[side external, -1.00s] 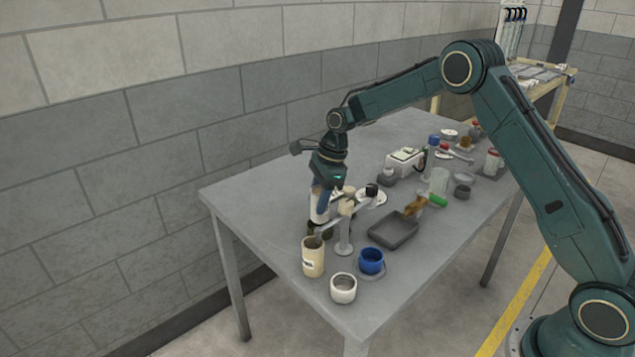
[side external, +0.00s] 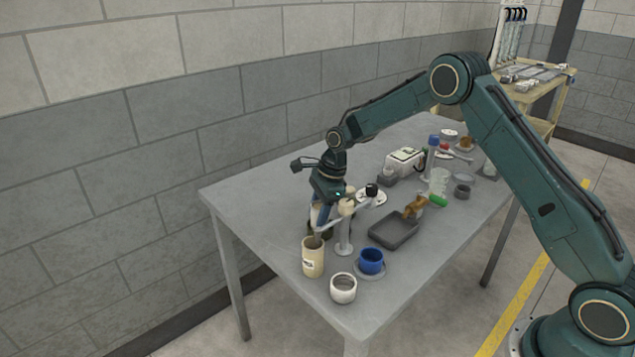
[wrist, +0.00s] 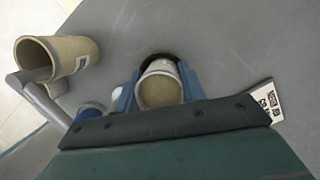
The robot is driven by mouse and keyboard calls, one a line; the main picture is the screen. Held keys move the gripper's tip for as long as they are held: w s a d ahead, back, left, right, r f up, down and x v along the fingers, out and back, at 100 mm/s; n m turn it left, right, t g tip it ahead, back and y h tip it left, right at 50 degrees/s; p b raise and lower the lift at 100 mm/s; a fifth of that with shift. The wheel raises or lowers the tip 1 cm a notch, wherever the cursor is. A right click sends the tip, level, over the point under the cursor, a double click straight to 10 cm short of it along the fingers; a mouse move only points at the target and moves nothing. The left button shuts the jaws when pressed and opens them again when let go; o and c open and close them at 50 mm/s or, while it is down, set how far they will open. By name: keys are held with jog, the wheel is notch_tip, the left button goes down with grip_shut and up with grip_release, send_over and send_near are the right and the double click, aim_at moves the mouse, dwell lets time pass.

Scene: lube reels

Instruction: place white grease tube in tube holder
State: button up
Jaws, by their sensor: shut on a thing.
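My gripper (side external: 323,208) is over the near left part of the table. In the wrist view its two blue fingers (wrist: 160,88) are shut on the white grease tube (wrist: 160,90), with the tube's round tan end facing the camera. In the side view the tube (side external: 316,214) is upright and mostly hidden by the fingers. A dark round rim, which looks like the tube holder (wrist: 158,56), shows around the tube's far side in the wrist view. In the side view the holder is largely hidden, and I cannot tell how deep the tube sits in it.
A white post stand (side external: 344,238) with an arm is close beside my gripper. A beige can (side external: 313,262), a white cup (side external: 343,290) and a blue cup (side external: 371,261) stand near the front. A dark tray (side external: 393,231) lies to the right. The table (side external: 250,205) is bare at left.

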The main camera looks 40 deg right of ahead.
jog(key=o, duration=1)
jog(key=shift+o, duration=0.2)
jog(key=shift+r, duration=0.1)
jog(key=v, duration=1.2)
jog(key=shift+a+r, duration=0.1)
